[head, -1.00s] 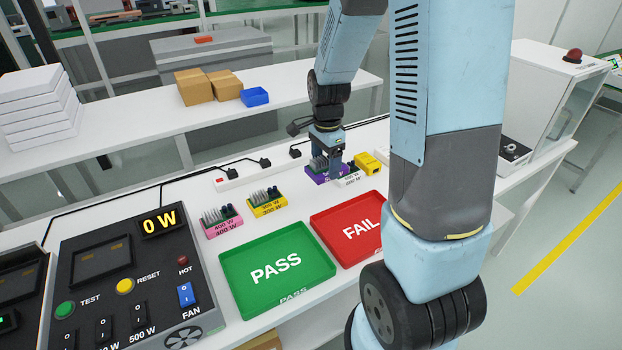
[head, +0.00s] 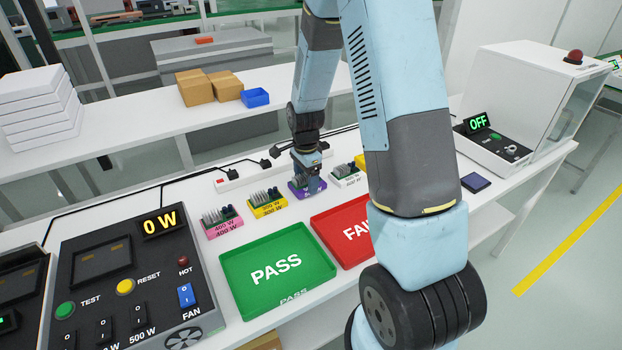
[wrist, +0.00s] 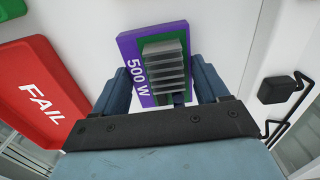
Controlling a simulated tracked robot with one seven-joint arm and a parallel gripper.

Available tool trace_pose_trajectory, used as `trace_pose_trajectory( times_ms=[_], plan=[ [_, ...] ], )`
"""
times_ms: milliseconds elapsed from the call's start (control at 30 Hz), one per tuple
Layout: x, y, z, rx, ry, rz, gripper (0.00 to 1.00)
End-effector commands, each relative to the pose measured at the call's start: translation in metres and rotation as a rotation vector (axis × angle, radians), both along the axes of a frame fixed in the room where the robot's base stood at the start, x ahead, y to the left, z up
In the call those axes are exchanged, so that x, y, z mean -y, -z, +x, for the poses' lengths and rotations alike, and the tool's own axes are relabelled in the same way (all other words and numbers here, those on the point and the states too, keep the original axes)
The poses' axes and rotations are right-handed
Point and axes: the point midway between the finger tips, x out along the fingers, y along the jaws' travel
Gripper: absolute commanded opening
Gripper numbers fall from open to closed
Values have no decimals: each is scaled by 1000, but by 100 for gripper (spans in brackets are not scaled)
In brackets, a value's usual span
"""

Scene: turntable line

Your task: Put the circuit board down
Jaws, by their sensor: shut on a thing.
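In the wrist view the fingers of my gripper (wrist: 163,85) stand on both sides of the heat sink. I cannot tell whether the board's underside touches the bench.
A pink-based board (head: 222,226) stands further left. The green PASS tray (head: 240,295) and red FAIL tray (head: 325,228) lie in front. A test panel (head: 110,260) is at left. A black plug (wrist: 278,90) and cable lie close behind. A machine reading OFF (head: 520,90) stands right.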

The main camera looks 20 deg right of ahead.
Motion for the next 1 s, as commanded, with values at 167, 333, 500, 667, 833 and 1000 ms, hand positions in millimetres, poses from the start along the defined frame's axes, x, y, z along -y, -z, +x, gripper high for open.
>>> trace_pose_trajectory(
  times_ms=[167, 333, 500, 667, 833, 1000],
  plan=[
    [0, 3, 0, 2, 0, 0, 36],
    [0, 4, 0, 1, 1, 0, 36],
    [1, 8, 0, 1, 1, 0, 77],
    [1, 7, 0, 1, 1, 0, 92],
    [1, 7, 0, 1, 1, 0, 100],
    [1, 7, 0, 1, 1, 0, 100]
  ],
)
